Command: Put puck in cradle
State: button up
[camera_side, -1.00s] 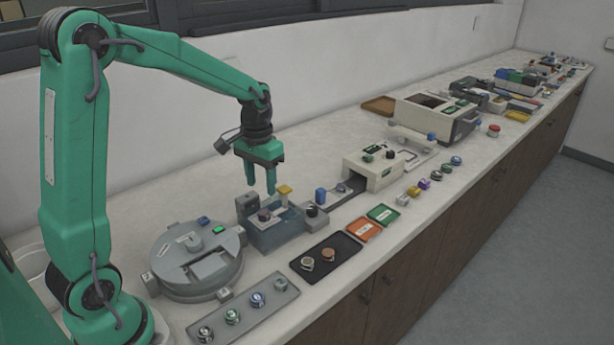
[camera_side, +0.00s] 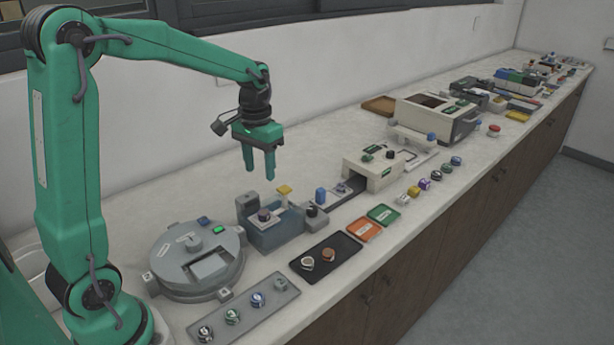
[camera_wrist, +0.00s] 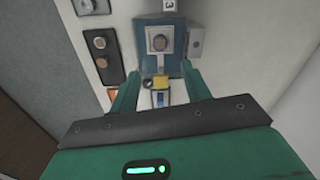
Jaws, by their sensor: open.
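A dark round puck (camera_side: 264,214) sits in a pale square seat on top of the blue press block (camera_side: 281,236). The same puck shows brownish in the wrist view (camera_wrist: 160,43), centred on the block. I cannot tell whether this seat is the cradle. Two other pucks, one dark-rimmed (camera_side: 307,262) and one brown (camera_side: 328,254), lie on the black tray (camera_side: 345,247). My gripper (camera_side: 260,173) hangs above the press block, fingers pointing down, apart from the puck. In the wrist view its fingers (camera_wrist: 160,70) are spread with nothing held between them.
A round grey machine (camera_side: 172,249) stands left of the press. A grey strip (camera_side: 243,312) with several pucks lies in front. A yellow piece (camera_side: 285,190) stands behind the press. A cream machine (camera_side: 374,170) and orange tray (camera_side: 366,231) are to the right.

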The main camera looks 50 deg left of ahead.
jog(key=shift+r, duration=0.1)
jog(key=s+d+r+m+t, duration=0.1)
jog(key=s+d, duration=0.3)
jog(key=s, duration=0.4)
jog(key=s+d+r+m+t, duration=0.1)
jog(key=s+d+r+t, duration=0.3)
jog(key=s, duration=0.5)
jog(key=shift+d+r+t, duration=0.3)
jog(key=shift+d+r, duration=0.05)
jog(key=shift+d, duration=0.4)
